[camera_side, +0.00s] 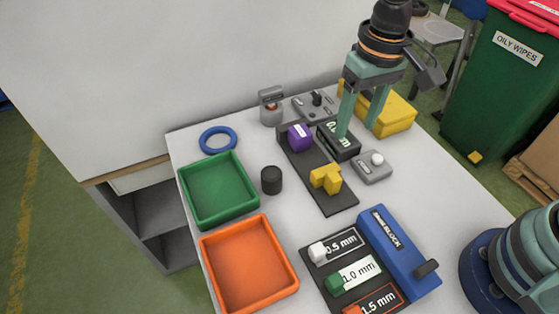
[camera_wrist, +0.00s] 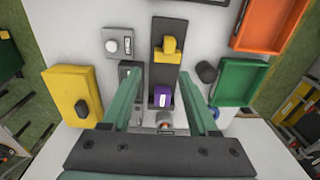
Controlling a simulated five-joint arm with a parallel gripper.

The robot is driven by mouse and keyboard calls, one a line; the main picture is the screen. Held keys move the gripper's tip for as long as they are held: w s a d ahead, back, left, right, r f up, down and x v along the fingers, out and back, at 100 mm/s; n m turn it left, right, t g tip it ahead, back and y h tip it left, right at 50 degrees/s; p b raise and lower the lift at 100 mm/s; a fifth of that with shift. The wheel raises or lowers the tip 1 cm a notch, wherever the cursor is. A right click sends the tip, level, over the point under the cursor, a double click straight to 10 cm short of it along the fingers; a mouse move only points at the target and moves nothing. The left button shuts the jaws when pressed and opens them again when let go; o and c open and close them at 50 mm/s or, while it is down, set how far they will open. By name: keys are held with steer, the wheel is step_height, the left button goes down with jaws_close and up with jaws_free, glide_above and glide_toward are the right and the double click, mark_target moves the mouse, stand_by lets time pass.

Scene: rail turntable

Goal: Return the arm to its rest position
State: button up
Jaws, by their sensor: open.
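My gripper (camera_side: 358,133) is open and points down at the back of the table, with nothing between its fingers. In the side view its left finger overlaps a dark box with a partly hidden white label (camera_side: 338,143); I cannot tell whether they touch. In the wrist view both fingers (camera_wrist: 163,72) stand apart. A dark rail plate (camera_side: 333,199) carries a purple block (camera_side: 299,137) at its far end and a yellow stepped piece (camera_side: 326,179) nearer. The wrist view shows the yellow piece (camera_wrist: 169,46) and the purple block (camera_wrist: 162,97) on the plate.
A green tray (camera_side: 188,205) and an orange tray (camera_side: 207,272) stand on the left, with a blue ring (camera_side: 218,139) and a black cylinder (camera_side: 271,180) nearby. A yellow box (camera_side: 390,112) stands behind my gripper. A blue block (camera_side: 399,250) and a labelled board (camera_side: 318,276) lie in front.

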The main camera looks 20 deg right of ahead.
steer(key=s+d+r+t, duration=0.1)
steer(key=d+r, duration=0.3)
steer(key=d, duration=0.4)
steer(key=s+d+r+t, duration=0.1)
steer(key=d+r+t, duration=0.3)
steer(key=d, duration=0.4)
steer(key=shift+s+d+r, duration=0.25)
steer(key=shift+s+d, duration=0.05)
steer(key=shift+d, duration=0.1)
